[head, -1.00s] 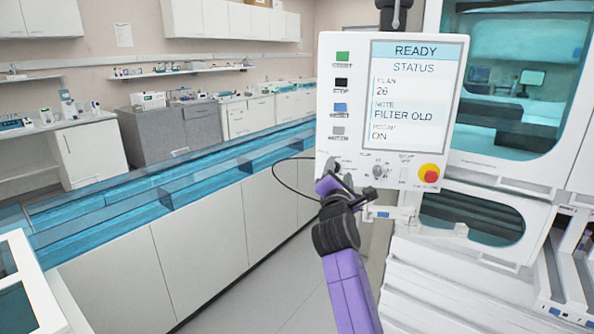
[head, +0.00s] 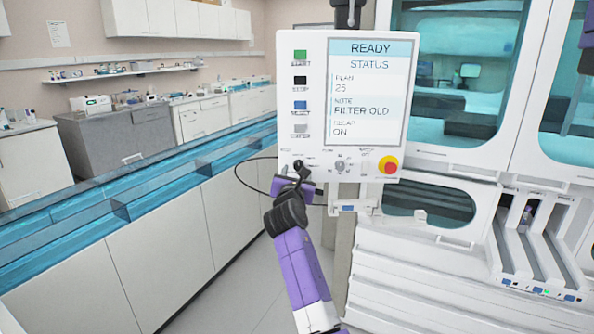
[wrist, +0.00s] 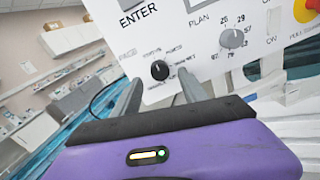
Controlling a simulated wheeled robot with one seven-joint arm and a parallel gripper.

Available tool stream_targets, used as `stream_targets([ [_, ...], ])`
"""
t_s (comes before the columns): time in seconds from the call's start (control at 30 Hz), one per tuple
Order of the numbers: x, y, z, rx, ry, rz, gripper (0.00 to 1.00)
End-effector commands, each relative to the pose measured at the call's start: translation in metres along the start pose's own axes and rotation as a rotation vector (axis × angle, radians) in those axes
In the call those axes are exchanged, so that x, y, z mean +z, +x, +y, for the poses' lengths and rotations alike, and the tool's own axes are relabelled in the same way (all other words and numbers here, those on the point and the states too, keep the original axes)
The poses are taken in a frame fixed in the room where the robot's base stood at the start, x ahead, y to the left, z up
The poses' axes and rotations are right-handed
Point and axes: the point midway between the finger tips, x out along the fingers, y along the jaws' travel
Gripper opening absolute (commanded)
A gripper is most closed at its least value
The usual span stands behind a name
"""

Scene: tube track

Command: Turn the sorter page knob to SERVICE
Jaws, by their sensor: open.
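The sorter panel (head: 315,100) is a white box with a screen reading READY, STATUS, PLAN 26, NOTE FILTER OLD and RECAP ON. A small black knob (wrist: 159,70) sits at the panel's lower left in the wrist view, ringed by small labels too blurred to read surely. Its pointer direction is unclear. My gripper (wrist: 160,84) is open, with one finger left of this knob and one right; whether they touch it I cannot tell. In the head view my gripper (head: 301,172) covers most of the knob's area.
A grey PLAN knob (head: 340,166) and a red stop button (head: 388,165) on yellow lie to the right. START, STOP, RESET and ENTER buttons line the left. A cable loops left of the panel. A blue-topped track (head: 150,190) runs behind.

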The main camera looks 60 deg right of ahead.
Motion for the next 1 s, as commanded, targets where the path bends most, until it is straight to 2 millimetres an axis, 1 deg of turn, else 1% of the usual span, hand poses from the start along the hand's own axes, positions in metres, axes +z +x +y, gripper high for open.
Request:
stream_targets([
  [0.03,0.001,0.007,0.000,-0.001,0.001,0.000,0.51],
  [0.1,0.001,0.015,0.000,-0.001,0.001,0.000,0.51],
  [0.2,0.000,0.022,0.000,0.000,0.000,0.000,0.51],
  [0.3,0.001,0.026,0.000,0.000,0.001,-0.001,0.51],
  [0.53,0.000,0.026,0.000,0.000,0.001,-0.001,0.51],
  [0.57,0.000,0.026,0.000,0.000,0.001,-0.001,0.49],
  [0.6,0.000,0.026,0.000,0.000,0.001,-0.001,0.41],
  [0.77,0.000,0.026,0.000,0.000,0.001,-0.001,0.10],
  [0.8,0.000,0.026,0.000,0.000,0.001,-0.001,0.02],
  [0.83,0.000,0.026,0.000,0.000,0.001,-0.001,0.00],
  [1.0,0.000,0.026,0.000,0.000,0.005,0.000,0.00],
])
